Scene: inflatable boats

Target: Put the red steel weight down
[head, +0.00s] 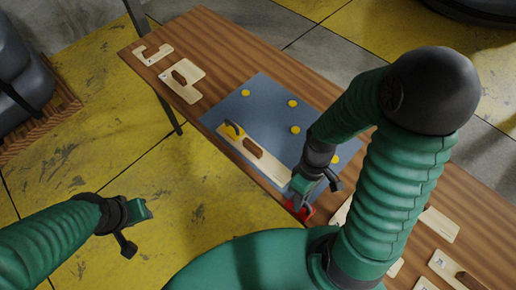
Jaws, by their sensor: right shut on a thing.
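My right gripper (300,203) is shut on the red steel weight (306,213). It is at the near edge of the wooden table, by the near corner of the blue-grey mat (222,109). The gripper hides part of the weight, and I cannot tell whether the weight touches the surface. My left gripper (146,210) is away from the table, over the yellow floor at the lower left. Its jaws are too small to tell open from shut.
A long pale board (238,142) with a brown handle and a yellow part lies on the mat. Several yellow discs (292,103) lie there too. Other pale boards (182,87) are on the wooden table (205,40). My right arm hides part of the table.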

